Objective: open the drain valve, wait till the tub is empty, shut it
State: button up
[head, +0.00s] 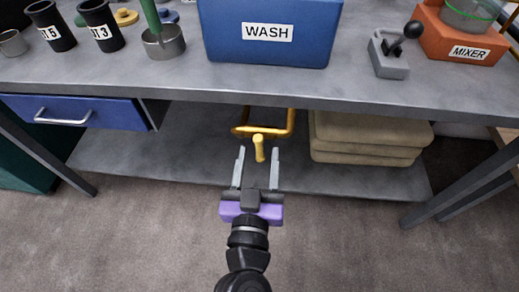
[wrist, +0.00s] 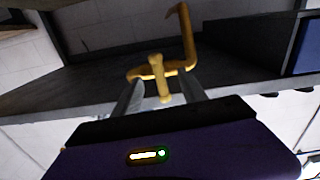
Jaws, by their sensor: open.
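The blue tub labelled WASH (head: 268,50) stands on the bench top; its inside is not visible. Below it, under the bench, is a yellow bent pipe (head: 291,122) with a yellow valve handle (head: 259,147). In the wrist view the pipe (wrist: 188,35) rises behind the handle (wrist: 157,68). My gripper (head: 258,158) is open and empty, pointing at the handle. The handle's end appears between the fingertips in both views; I cannot tell whether they touch it. No water is visible.
Tan stacked sacks (head: 365,138) lie on the lower shelf (head: 190,160), right of the valve. A blue drawer (head: 75,110) hangs at left. The bench top (head: 130,70) overhangs the valve. A lever box (head: 390,58) and orange mixer (head: 462,35) stand at right.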

jog(key=s, duration=0.5)
jog(key=shift+s+a, duration=0.1)
jog(key=shift+s, duration=0.25)
